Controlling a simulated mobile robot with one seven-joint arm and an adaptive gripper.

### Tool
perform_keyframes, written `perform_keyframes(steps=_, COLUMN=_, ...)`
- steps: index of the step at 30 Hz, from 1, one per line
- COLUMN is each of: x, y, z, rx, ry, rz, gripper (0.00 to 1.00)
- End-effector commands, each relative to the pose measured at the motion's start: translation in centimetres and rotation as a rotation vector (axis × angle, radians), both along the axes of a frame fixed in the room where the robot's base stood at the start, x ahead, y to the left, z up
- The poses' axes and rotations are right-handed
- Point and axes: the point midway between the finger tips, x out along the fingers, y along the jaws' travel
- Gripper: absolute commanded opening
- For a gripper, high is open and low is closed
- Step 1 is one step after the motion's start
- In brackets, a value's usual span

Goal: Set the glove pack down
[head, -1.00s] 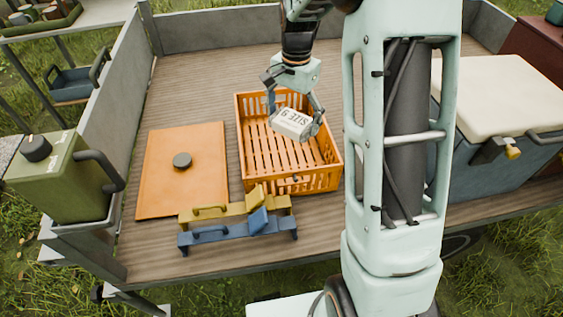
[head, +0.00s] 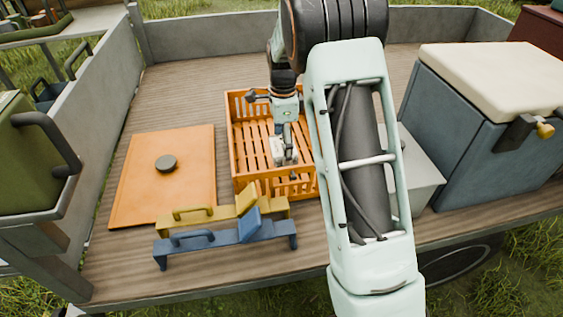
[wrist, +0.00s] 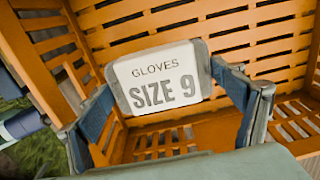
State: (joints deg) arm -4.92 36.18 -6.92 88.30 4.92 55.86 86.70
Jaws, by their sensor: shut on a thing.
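The glove pack (wrist: 158,80) is a white block with grey ends, marked "GLOVES SIZE 9" in the wrist view. My gripper (wrist: 165,105) is shut on it, one finger at each end. In the head view the pack (head: 281,152) shows small under my gripper (head: 284,145), over the orange slatted crate (head: 252,188). In the wrist view the crate's slats (wrist: 125,37) fill the space behind the pack. Whether the pack touches the crate floor cannot be told. My arm hides the crate's right side in the head view.
An orange board (head: 190,187) with a dark knob lies left of the crate. A yellow tool (head: 225,210) and a blue tool (head: 225,236) stand in front. A blue cooler with a cream lid (head: 490,80) and a grey box (head: 415,175) are right. Bare planks lie behind the crate.

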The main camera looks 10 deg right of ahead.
Motion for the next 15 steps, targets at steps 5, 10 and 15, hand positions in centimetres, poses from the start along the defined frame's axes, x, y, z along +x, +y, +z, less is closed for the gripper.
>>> perform_keyframes(steps=5, x=0.0, y=0.0, z=-2.1, rx=0.000, ry=0.000, rz=0.001, gripper=0.62)
perform_keyframes(steps=10, x=-0.1, y=0.0, z=-4.8, rx=0.001, ry=0.002, rz=0.002, gripper=0.62)
perform_keyframes(steps=15, x=0.0, y=0.0, z=-6.5, rx=0.000, ry=-0.002, rz=0.002, gripper=0.62)
